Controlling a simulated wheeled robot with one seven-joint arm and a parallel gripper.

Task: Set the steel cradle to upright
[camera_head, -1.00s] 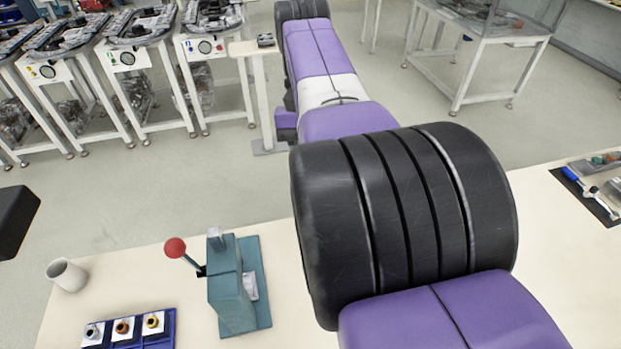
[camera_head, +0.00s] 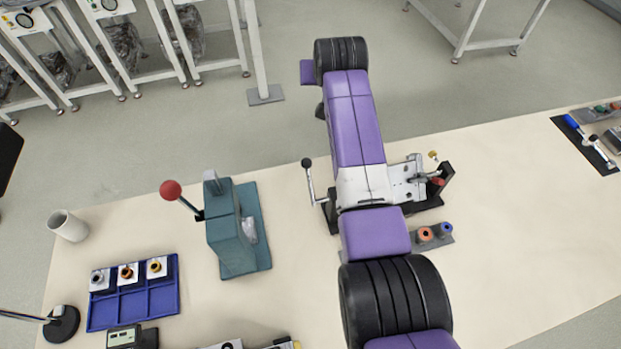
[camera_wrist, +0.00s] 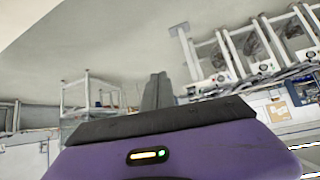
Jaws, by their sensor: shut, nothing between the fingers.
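The steel cradle (camera_head: 401,188) lies on the worktable, in a black stand (camera_head: 447,180). My arm crosses over it in the head view and hides its middle and left part. Its visible right part is a pale metal plate with holes; I cannot tell its tilt. A crank with a black knob (camera_head: 308,164) sticks up on the left side of the stand. My gripper (camera_wrist: 157,90) shows as dark fingers close together in the wrist view, with nothing between them. It points away from the table, towards the floor and frames beyond. The wrist view does not show the cradle.
A teal press (camera_head: 230,235) with a red-knobbed lever stands left of the cradle. A blue tray (camera_head: 135,302) and a white cup (camera_head: 68,226) are farther left. A small grey holder (camera_head: 432,235) with orange and blue rings sits near the cradle.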

